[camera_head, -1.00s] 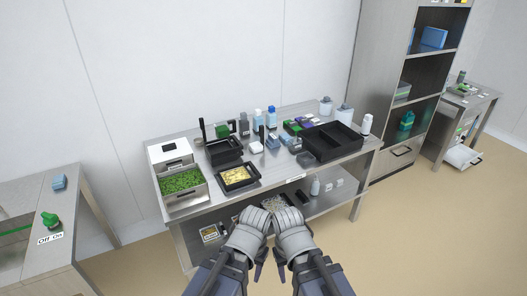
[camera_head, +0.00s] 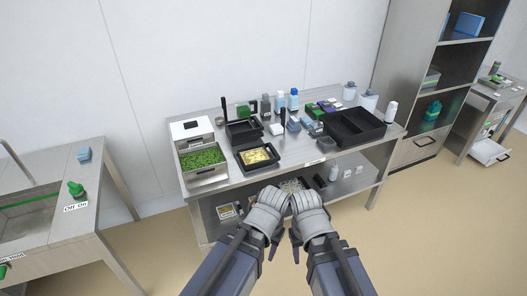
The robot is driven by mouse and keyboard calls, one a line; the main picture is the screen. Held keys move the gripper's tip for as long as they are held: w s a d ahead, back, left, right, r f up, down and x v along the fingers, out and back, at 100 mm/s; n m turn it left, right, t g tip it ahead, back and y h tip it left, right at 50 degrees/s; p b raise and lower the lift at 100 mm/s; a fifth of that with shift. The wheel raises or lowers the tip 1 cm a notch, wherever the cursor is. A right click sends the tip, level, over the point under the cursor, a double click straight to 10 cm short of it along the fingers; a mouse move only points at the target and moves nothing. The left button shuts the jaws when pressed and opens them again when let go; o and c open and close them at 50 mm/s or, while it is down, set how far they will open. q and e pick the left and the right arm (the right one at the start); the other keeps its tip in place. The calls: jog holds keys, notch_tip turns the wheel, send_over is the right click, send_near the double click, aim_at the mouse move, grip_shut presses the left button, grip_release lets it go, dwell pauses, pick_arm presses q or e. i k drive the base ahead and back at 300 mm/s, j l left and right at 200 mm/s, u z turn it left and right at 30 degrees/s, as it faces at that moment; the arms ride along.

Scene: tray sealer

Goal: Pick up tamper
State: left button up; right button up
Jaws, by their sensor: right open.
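I cannot pick out the tamper for certain. A slim black upright thing (camera_head: 283,117) stands among bottles on the steel table, and another black upright post (camera_head: 224,107) stands by a black tray at the table's left; either is too small to identify. My left gripper (camera_head: 267,197) and right gripper (camera_head: 308,198) are side by side in front of the table's front edge, apart from the things on top. The right gripper is open and no object shows in it. The left gripper's fingers are too unclear to judge.
The steel table (camera_head: 300,157) carries a bin of green bits (camera_head: 202,176), a black tray of yellow food (camera_head: 257,172), bottles and a large divided black tray (camera_head: 325,132). Floor between counter and table is clear.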

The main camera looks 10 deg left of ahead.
aim_at(293, 124)
jog(key=i+l+u, duration=0.1)
jog(key=u, duration=0.9)
jog(key=i+l+u, duration=0.2)
jog(key=l+u, duration=0.15)
jog(key=l, duration=0.2)
jog(key=i+l+u, duration=0.1)
jog(key=l+u, duration=0.25)
jog(key=l, duration=0.25)
jog(key=l+u, duration=0.35)
jog(key=l, duration=0.25)
jog(key=l+u, duration=0.2)
jog(key=l, duration=2.4)
